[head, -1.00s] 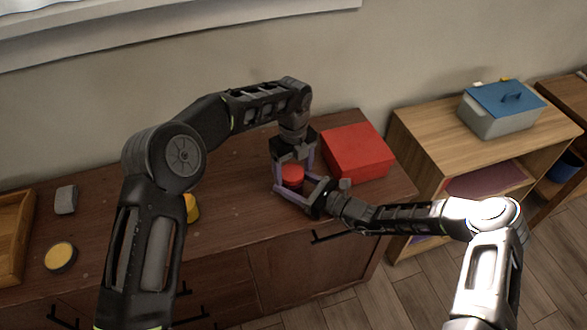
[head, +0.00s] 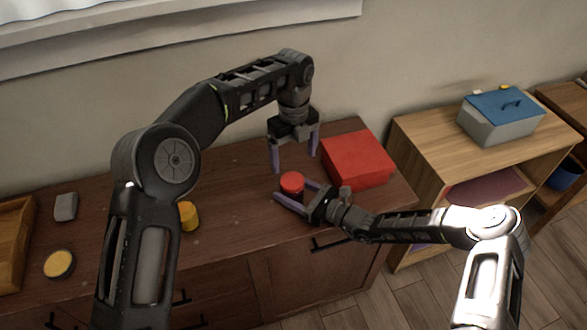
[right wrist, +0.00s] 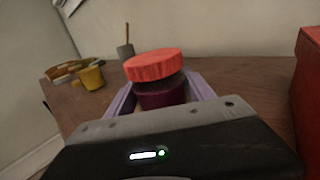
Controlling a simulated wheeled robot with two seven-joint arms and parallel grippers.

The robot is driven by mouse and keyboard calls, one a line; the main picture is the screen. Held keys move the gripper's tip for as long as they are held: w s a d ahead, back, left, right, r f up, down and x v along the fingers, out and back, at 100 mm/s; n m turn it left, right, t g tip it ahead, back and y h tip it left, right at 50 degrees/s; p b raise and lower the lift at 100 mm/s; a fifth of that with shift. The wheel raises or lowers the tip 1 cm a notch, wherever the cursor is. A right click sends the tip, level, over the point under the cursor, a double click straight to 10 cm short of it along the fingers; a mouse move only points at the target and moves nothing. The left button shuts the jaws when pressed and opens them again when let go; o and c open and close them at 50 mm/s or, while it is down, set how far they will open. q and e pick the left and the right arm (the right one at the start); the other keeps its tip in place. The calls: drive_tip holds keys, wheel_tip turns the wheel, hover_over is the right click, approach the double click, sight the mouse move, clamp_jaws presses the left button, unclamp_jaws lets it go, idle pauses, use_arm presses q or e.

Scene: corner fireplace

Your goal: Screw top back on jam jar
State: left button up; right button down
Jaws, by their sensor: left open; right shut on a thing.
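The jam jar (right wrist: 162,95) is dark purple-red and stands upright on the brown cabinet top. Its red lid (head: 291,182) sits on the jar's mouth; in the right wrist view the lid (right wrist: 153,64) looks slightly tilted, and I cannot tell how tightly it is on. My right gripper (head: 290,194) is shut on the jar from the side, its purple fingers on either side of the jar below the lid. My left gripper (head: 295,159) is open and empty, pointing down above and behind the jar, clear of the lid.
A red box (head: 357,161) stands right of the jar. A yellow cup (head: 188,216), a round yellow-topped tin (head: 59,264), a grey block (head: 66,206) and a wooden tray (head: 14,245) are to the left. A blue-lidded grey box (head: 500,118) stands on the shelf at right.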

sight(303, 196)
use_arm(q)
drive_tip(key=shift+r, duration=1.7)
use_arm(e)
drive_tip(key=shift+c, duration=1.4)
unclamp_jaws()
drive_tip(key=b+v, duration=0.1)
drive_tip(key=v, duration=0.5)
drive_tip(key=shift+s+d+f+b, duration=0.1)
drive_tip(key=shift+d+b, duration=0.25)
drive_tip(key=shift+b, duration=0.05)
drive_tip(key=shift+s+d, duration=0.4)
drive_tip(key=shift+d, duration=0.05)
use_arm(q)
wheel_tip(303, 196, down, 2)
